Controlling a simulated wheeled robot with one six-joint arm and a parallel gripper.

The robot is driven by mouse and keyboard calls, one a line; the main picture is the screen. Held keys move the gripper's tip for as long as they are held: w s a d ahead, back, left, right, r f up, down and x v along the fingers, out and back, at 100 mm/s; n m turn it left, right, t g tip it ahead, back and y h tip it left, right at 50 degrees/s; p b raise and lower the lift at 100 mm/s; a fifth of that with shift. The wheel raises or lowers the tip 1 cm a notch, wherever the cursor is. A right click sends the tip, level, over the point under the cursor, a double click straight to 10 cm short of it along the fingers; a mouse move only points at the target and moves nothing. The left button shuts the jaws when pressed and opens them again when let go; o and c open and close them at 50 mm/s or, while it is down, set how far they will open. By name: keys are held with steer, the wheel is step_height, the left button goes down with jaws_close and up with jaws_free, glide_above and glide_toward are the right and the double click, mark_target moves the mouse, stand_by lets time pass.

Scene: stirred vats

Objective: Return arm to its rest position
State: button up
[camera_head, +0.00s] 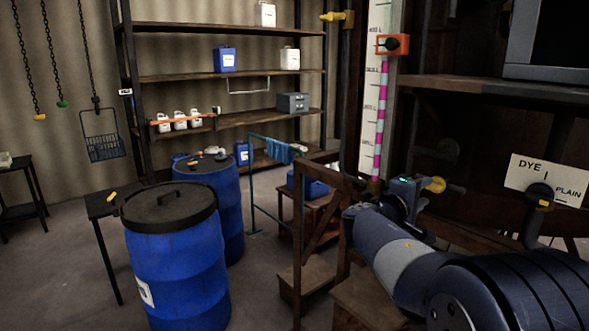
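My arm reaches in from the lower right corner, with its thick blue-grey links bent up towards the middle right. My gripper (408,190) is at the far end of the arm, in front of the dark wooden framework and below the striped level gauge (378,110). It is small and seen from behind. A yellow knob (435,184) shows just right of it; I cannot tell whether they touch. The fingers are hidden or too dark to make out, so I cannot tell whether they are open or shut.
Two blue drums (175,265) (228,210) stand left of centre. Wooden steps (305,277) and a post are close left of my arm. A DYE/PLAIN sign (547,178) with a dark valve knob (540,194) is at right. Shelves (225,76) line the back. Floor is bare at lower left.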

mark_target(430, 190)
steer(key=p+x, duration=0.1)
steer(key=x, duration=0.2)
steer(key=shift+w+d+r, duration=0.1)
steer(key=shift+w+d, duration=0.15)
steer(key=shift+m+p, duration=0.3)
steer(key=shift+f+b, duration=0.25)
steer(key=shift+b, duration=0.2)
